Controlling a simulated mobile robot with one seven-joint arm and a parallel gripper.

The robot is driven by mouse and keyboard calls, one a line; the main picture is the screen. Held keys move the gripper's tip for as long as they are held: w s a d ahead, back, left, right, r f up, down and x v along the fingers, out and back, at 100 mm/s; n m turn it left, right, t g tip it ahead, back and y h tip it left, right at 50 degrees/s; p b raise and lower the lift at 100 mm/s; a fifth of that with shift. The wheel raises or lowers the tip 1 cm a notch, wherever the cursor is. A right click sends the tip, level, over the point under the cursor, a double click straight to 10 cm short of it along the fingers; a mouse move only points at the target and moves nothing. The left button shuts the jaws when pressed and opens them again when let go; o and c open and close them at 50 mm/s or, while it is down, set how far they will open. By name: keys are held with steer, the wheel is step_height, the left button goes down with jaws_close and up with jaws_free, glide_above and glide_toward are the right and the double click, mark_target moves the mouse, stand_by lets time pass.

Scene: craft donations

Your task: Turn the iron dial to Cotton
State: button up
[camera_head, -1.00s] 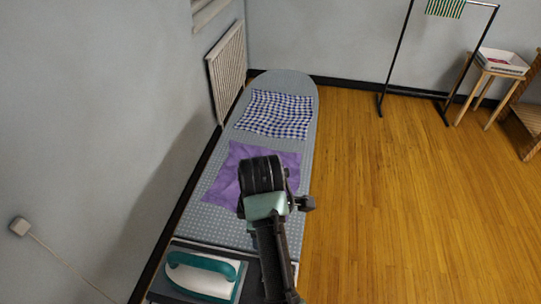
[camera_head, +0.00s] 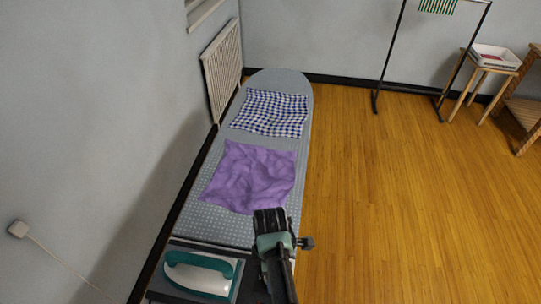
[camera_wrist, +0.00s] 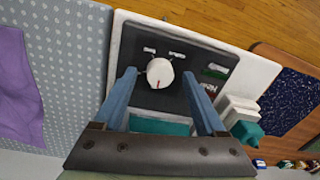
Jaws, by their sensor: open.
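The dial (camera_wrist: 160,73) is a round white knob with a red mark pointing toward the bottom of the wrist view. It sits on a dark panel (camera_wrist: 130,52) with small pale markings too small to read. My gripper (camera_wrist: 159,75) is open, its two blue-grey fingers on either side of the dial in the picture. I cannot tell whether the fingertips are level with it or above it. A white and teal iron (camera_head: 203,272) lies at the near left in the head view. The arm hides the dial there.
The ironing board (camera_head: 215,220) holds a purple cloth (camera_head: 252,175) and a blue checked cloth (camera_head: 270,112). A wall radiator (camera_head: 222,72) stands at its left. Wooden floor (camera_head: 400,200) is open to the right. A dark speckled surface (camera_wrist: 290,100) lies right in the wrist view.

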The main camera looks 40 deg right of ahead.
steer(key=shift+f, duration=0.35)
jaws_close()
stand_by(0.4)
